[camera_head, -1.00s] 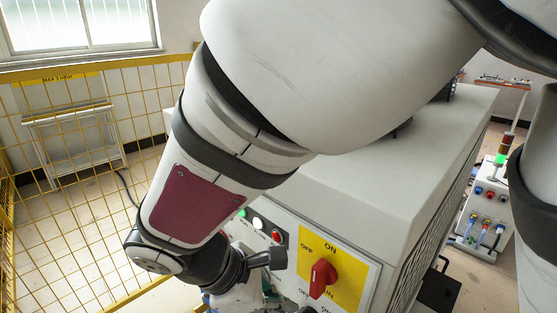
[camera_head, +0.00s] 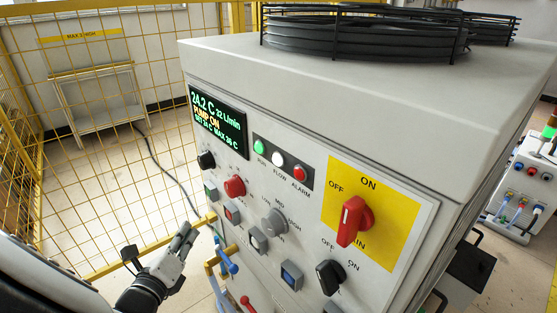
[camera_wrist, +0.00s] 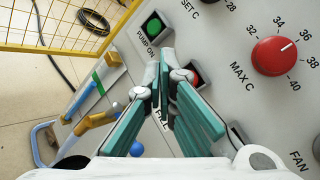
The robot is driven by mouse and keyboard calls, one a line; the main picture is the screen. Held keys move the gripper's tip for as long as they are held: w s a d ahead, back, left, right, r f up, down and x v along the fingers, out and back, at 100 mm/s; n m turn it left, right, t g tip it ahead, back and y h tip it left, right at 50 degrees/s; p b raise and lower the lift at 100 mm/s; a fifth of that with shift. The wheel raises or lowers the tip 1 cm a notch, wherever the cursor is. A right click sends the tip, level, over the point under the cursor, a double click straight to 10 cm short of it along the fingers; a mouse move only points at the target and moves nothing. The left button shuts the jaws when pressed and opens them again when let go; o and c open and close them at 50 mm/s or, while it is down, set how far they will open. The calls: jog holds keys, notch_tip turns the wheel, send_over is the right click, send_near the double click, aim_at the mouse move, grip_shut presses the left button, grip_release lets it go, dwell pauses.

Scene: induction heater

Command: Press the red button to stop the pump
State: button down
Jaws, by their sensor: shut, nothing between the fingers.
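The red button (camera_head: 232,213) is a square push button on the machine's front panel, below the red MAX C knob. In the wrist view the red button (camera_wrist: 196,76) is partly hidden behind my right fingertip. The green PUMP ON button (camera_wrist: 153,27) is just above. My gripper (camera_wrist: 170,65) is shut and empty, its tips at the red button's left edge; I cannot tell whether they touch. In the head view my gripper (camera_head: 188,232) is left of the panel, below the buttons. The display (camera_head: 217,121) reads PUMP ON.
The red MAX C knob (camera_wrist: 280,56) stands out right of the button. A yellow mesh fence (camera_head: 90,150) closes the left side. A large red switch (camera_head: 352,220) is farther right.

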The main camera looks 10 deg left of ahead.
aim_at(231, 214)
jog(key=shift+s+a+f+n+y, duration=0.25)
jog(key=shift+a+n+y, duration=0.1)
jog(key=shift+a+n, duration=0.2)
jog(key=shift+s+a+f+n+y, duration=0.1)
jog(key=shift+a+f+n+y, duration=0.15)
jog(key=shift+a+n+y, duration=0.25)
jog(key=shift+d, duration=0.15)
jog(key=w+d+b, duration=0.2)
jog(key=w+d, duration=0.3)
jog(key=w, duration=0.1)
jog(key=shift+w+d, duration=0.35)
jog(key=shift+w, duration=0.05)
dwell(0.7)
jog(key=shift+w+d, duration=0.25)
jog(key=shift+w, duration=0.05)
